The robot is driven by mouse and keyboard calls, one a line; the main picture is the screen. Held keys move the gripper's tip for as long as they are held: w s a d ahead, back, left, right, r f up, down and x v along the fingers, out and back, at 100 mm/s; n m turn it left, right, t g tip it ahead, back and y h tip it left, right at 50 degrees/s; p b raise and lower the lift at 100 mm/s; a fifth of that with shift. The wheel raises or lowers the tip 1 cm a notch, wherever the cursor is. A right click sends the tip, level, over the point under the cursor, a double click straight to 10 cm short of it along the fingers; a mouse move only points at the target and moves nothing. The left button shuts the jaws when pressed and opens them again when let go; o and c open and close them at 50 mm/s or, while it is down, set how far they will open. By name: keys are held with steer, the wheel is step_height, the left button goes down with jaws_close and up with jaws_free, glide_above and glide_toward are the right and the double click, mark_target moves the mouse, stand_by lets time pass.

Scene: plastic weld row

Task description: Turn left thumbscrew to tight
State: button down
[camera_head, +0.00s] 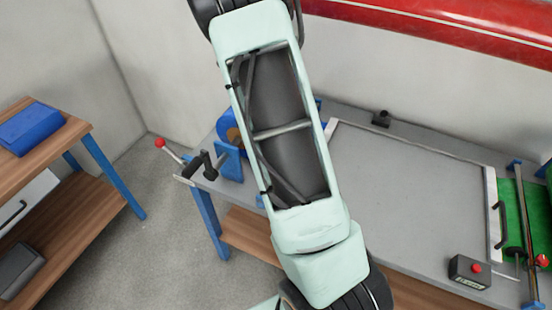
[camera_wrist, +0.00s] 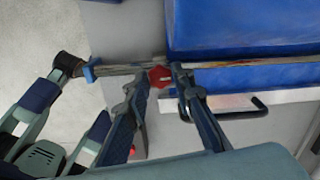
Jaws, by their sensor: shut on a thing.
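A red star-shaped thumbscrew (camera_wrist: 158,77) sits by a metal bar (camera_wrist: 115,70) in the wrist view. The bar runs along the edge of a large blue block (camera_wrist: 245,75). My gripper (camera_wrist: 160,82) has its two dark fingers on either side of the thumbscrew and is shut on it. The screw's shaft and how tight it is cannot be seen. In the head view, my arm covers the middle, and my gripper is hidden. A red knob (camera_head: 541,260) shows at the right edge of that view, by a green bed with a bar.
A grey-topped bench (camera_head: 400,185) carries a black box with a red button (camera_head: 469,271). A crank handle (camera_head: 205,165) stands at its left end. A wooden table (camera_head: 70,128) with a blue case (camera_head: 30,128) stands at left. Bare floor lies between them.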

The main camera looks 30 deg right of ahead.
steer(key=c, duration=1.7)
jaws_free()
steer(key=shift+o, duration=0.2)
step_height(320, 180, up, 12)
